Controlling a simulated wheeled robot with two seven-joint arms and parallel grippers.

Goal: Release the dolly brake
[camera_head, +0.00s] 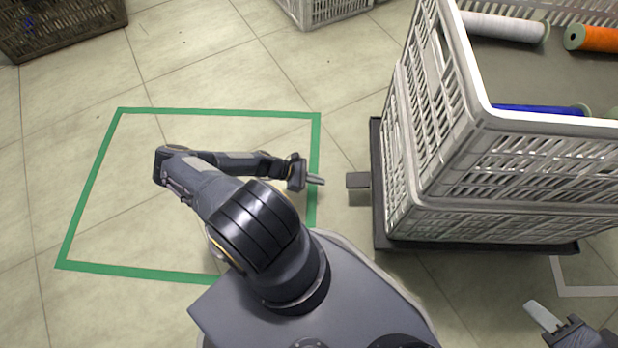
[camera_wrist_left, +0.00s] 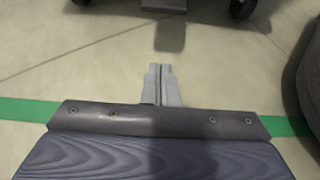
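The dolly (camera_head: 480,247) is a flat dark base under stacked white crates at the right of the head view. A small grey brake pedal (camera_head: 358,180) sticks out from its left side. The pedal's edge also shows at the top of the left wrist view (camera_wrist_left: 164,4), between two dark wheels. My left gripper (camera_head: 316,181) is low, left of the pedal, with a gap between them. Its two fingers (camera_wrist_left: 160,84) lie together, empty, and point toward the pedal. My right gripper (camera_head: 541,316) is at the lower right, partly cut off; its opening is unclear.
The white crate (camera_head: 440,120) on the dolly holds spools, including an orange one (camera_head: 597,38) and a blue one (camera_head: 540,109). A green floor outline (camera_head: 200,111) lies around my left arm. A dark crate (camera_head: 70,25) and another white crate (camera_head: 325,8) stand at the back.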

